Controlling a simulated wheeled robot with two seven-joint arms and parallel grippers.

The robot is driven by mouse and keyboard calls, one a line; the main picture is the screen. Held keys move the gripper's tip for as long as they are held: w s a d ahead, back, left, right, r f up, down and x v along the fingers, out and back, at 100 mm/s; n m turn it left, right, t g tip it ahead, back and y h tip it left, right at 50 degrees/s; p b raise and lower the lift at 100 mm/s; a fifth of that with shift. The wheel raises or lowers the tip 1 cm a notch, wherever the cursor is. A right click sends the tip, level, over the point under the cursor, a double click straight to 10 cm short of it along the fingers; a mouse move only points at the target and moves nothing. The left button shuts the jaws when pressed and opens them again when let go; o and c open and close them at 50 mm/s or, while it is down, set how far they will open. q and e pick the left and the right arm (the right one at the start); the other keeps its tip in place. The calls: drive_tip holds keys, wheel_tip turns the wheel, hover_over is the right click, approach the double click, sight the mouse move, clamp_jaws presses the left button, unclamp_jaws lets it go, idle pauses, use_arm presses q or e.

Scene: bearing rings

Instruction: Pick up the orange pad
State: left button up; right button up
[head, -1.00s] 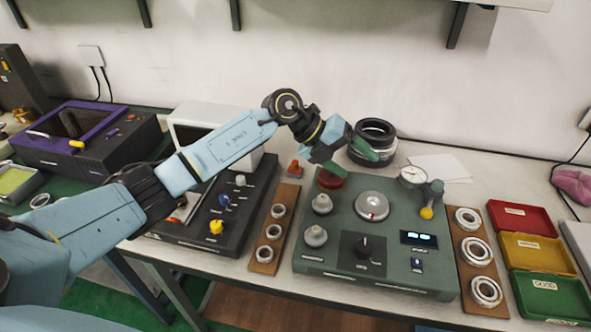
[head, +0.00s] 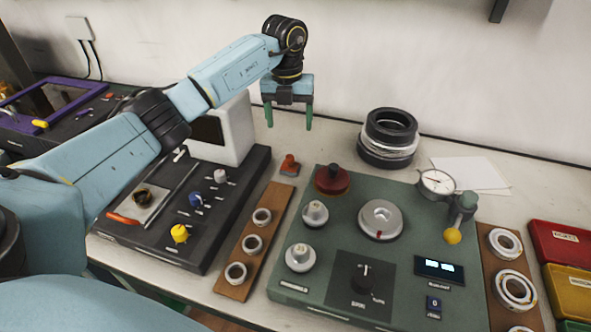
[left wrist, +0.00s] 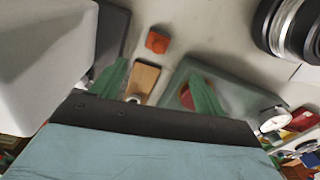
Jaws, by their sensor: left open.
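The orange pad (head: 290,163) is a small orange-red piece on the pale bench, between the black device and the green tester. It also shows in the left wrist view (left wrist: 157,40), above the fingertips in the picture. My left gripper (head: 289,124) is open with its green fingers pointing down, above and behind the pad in the head view. Nothing shows between the fingers. In the left wrist view the open fingers (left wrist: 158,72) are clear of the pad. My right gripper is in neither view.
The green tester (head: 405,210) with a red knob (head: 332,180) stands right of the pad. A wooden strip with rings (head: 264,202) lies in front. The black device (head: 160,240) and white box (head: 238,130) are left. Stacked black and silver rings (head: 388,138) stand back right.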

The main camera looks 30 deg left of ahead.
sight(289, 156)
use_arm(q)
wheel_tip(289, 156, down, 7)
drive_tip(key=shift+s+d+b, duration=0.1)
drive_tip(key=shift+d+b, duration=0.05)
drive_tip(key=shift+b, duration=0.3)
drive_tip(key=shift+f, duration=0.7)
wheel_tip(289, 156, down, 5)
drive_tip(key=shift+r+b, duration=0.1)
drive_tip(key=shift+b, duration=0.45)
drive_tip(key=shift+s, duration=0.1)
drive_tip(key=c, duration=1)
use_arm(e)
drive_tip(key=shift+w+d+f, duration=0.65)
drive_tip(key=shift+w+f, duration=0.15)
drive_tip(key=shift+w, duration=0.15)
use_arm(q)
drive_tip(key=shift+r, duration=0.1)
drive_tip(key=shift+c, duration=0.2)
